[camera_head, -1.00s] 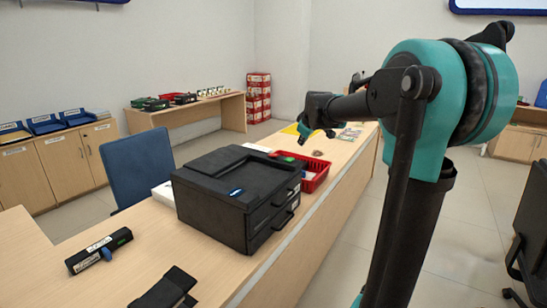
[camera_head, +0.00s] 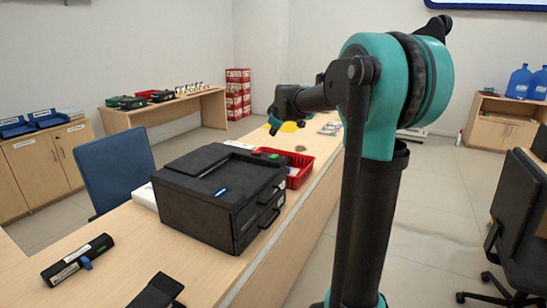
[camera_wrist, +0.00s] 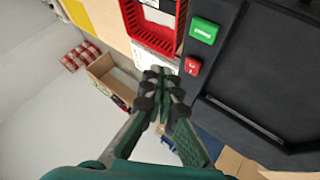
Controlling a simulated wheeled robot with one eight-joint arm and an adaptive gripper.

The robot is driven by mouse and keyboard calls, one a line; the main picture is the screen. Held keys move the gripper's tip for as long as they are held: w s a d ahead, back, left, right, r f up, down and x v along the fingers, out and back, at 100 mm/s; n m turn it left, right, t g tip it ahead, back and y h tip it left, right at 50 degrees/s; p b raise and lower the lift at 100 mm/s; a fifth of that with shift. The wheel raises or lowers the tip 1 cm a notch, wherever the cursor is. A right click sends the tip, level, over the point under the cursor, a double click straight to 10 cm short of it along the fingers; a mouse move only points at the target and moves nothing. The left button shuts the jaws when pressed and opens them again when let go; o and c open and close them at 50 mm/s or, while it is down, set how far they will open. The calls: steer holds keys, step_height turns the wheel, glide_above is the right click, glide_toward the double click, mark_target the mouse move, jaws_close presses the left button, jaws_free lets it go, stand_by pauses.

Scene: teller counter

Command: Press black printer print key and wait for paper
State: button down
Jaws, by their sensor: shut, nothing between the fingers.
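The black printer (camera_head: 225,195) stands on the wooden counter. In the wrist view its dark top (camera_wrist: 265,75) fills the right side. A green key (camera_wrist: 203,30) and a smaller red key (camera_wrist: 192,66) sit along its edge. In the head view the green key (camera_head: 267,153) shows small at the printer's far edge. My gripper (camera_head: 272,125) is shut and empty, held in the air beyond the printer. In the wrist view my fingertips (camera_wrist: 160,76) appear just left of the red key, not visibly touching it. No printed paper is visible at the printer.
A red tray (camera_head: 306,160) sits right behind the printer. A black stamp-like device (camera_head: 78,259) and another dark item (camera_head: 158,291) lie on the near counter. A blue chair (camera_head: 104,172) stands to the left. Bare counter (camera_head: 130,235) lies in front of the printer.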

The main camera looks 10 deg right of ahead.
mark_target(274, 156)
steer(key=shift+f, duration=3.45)
steer(key=shift+f, duration=0.1)
steer(key=shift+f, duration=0.3)
steer(key=shift+f, duration=0.45)
steer(key=shift+r, duration=0.85)
steer(key=shift+r, duration=0.1)
steer(key=shift+r, duration=2.4)
